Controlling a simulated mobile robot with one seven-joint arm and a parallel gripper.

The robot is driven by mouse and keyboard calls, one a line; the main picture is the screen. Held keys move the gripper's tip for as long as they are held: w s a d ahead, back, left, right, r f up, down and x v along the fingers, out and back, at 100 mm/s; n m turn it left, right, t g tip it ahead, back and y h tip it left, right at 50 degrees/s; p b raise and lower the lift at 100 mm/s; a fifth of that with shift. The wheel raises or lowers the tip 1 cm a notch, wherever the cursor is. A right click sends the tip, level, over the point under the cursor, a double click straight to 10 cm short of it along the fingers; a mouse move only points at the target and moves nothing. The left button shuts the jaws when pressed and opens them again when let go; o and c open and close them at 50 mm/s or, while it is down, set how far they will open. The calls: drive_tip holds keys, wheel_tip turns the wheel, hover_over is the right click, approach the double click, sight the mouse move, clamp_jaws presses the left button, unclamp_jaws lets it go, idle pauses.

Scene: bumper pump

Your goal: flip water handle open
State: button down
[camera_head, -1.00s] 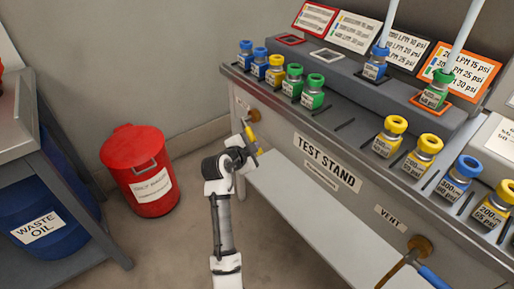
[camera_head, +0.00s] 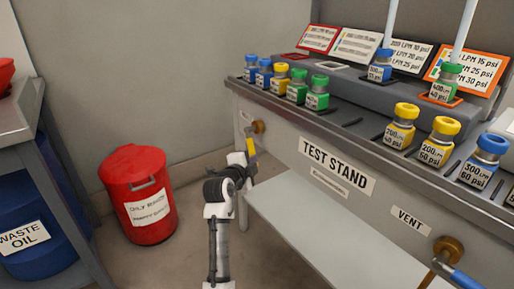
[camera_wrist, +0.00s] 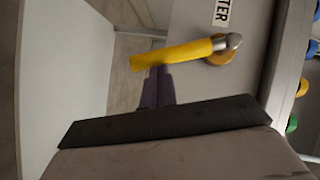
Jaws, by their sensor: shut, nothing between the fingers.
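The water handle (camera_head: 251,146) is a yellow lever on a brass valve (camera_head: 258,127) at the left end of the test stand's front. In the head view it points downward from the valve. In the wrist view the yellow handle (camera_wrist: 175,52) runs sideways from its metal pivot, beside a partly seen label ending in "TER" (camera_wrist: 221,12). My gripper (camera_head: 250,172) is at the handle's lower end. In the wrist view its dark fingers (camera_wrist: 157,85) are together and empty, with tips right at the handle's side near its free end. I cannot tell if they touch.
The test stand (camera_head: 290,140) carries several coloured bottles on top. A vent valve (camera_head: 449,250) with a blue handle is at the lower right. A red waste bin (camera_head: 140,190) and a blue waste oil drum (camera_head: 35,235) stand left. A pale lower shelf (camera_head: 320,230) lies under the stand.

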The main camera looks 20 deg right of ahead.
drive_tip(key=shift+w+a+f+b, duration=0.3)
drive_tip(key=shift+w+f+b, duration=0.2)
drive_tip(key=shift+w+b, duration=0.25)
drive_tip(key=shift+w+a+f+b, duration=0.25)
drive_tip(key=shift+w+f+b, duration=0.2)
drive_tip(key=shift+w+b, duration=0.25)
